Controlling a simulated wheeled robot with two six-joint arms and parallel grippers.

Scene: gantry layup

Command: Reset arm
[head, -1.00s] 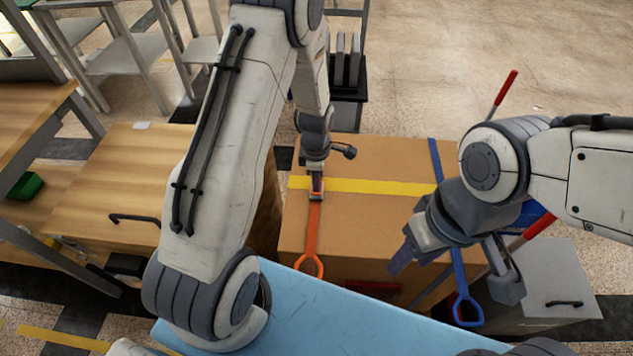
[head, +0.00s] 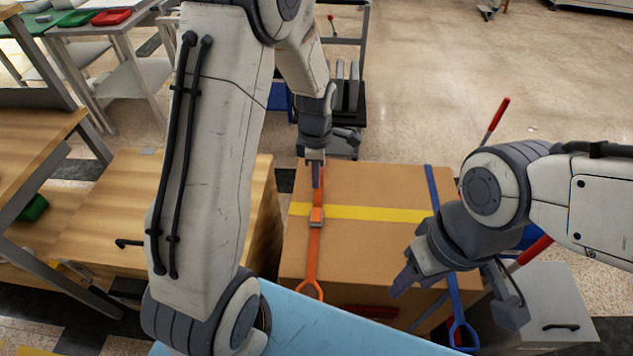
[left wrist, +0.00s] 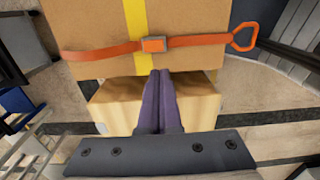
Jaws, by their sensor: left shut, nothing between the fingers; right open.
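My left gripper (head: 317,176) is above the far part of the cardboard box (head: 375,185), past the buckle of the orange strap. In the left wrist view its purple fingers (left wrist: 158,98) are together with nothing between them. The orange strap (head: 313,257) runs over the box, with its buckle (head: 316,215) on the yellow band (head: 365,212) and a loop at its near end. My right gripper (head: 400,282) is open near the box's right front, left of the blue strap (head: 448,270). The gap between its fingers is hard to see.
A wooden table (head: 110,200) stands left of the box. A light blue surface (head: 310,325) lies in front. A grey cabinet (head: 555,305) and a red-handled pole (head: 495,118) are at the right. A dark cart (head: 350,95) stands behind; open floor lies beyond.

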